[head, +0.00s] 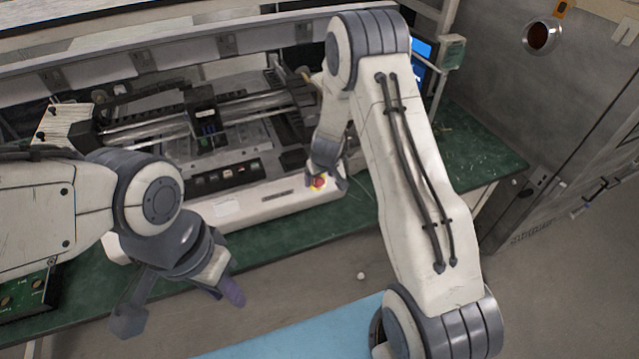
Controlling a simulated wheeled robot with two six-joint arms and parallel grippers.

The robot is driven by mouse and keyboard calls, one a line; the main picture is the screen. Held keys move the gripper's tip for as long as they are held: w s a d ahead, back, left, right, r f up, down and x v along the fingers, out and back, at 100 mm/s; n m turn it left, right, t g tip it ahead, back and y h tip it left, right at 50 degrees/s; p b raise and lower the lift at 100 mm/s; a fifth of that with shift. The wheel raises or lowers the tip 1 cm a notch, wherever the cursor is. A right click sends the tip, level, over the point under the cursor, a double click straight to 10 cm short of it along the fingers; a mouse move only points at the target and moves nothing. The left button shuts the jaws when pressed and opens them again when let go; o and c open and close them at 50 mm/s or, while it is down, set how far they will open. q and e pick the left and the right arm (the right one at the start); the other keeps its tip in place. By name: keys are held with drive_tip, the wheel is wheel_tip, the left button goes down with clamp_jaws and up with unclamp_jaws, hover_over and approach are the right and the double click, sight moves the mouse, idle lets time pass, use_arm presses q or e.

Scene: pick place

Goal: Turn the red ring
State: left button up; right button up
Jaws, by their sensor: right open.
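A small red round knob (318,183) with a yellow surround sits on the front right of the white machine base. It is the red part near my grippers. My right gripper (325,180) reaches down over it, with its open fingers on either side of the knob. I cannot tell whether they touch it. My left gripper (181,305) is open and empty, in front of the bench at the lower left, its two fingers wide apart. A round metal-rimmed fitting with a dark red inside (540,36) is on the grey cabinet at the upper right.
The machine (220,150) with rails and a row of small buttons stands on a green bench (480,140). A blue mat (310,335) and a small white ball (361,275) are on the floor.

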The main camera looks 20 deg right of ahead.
drive_tip(key=shift+x, duration=1.15)
clamp_jaws()
drive_tip(key=shift+f+b, duration=0.15)
drive_tip(key=shift+b, duration=0.55)
drive_tip(key=m+y+b, duration=0.1)
drive_tip(key=b, duration=0.4)
drive_tip(key=m+y+b, duration=0.1)
drive_tip(key=m+b, duration=0.1)
drive_tip(key=b, duration=0.4)
drive_tip(key=m+y+b, duration=0.1)
drive_tip(key=m+b, duration=0.1)
drive_tip(key=b, duration=0.4)
drive_tip(key=shift+d+f, duration=0.15)
drive_tip(key=shift+d, duration=0.2)
drive_tip(key=shift+r+m+y+b, duration=0.2)
drive_tip(key=shift+m+y+b, duration=0.2)
drive_tip(key=shift+m+b, duration=0.55)
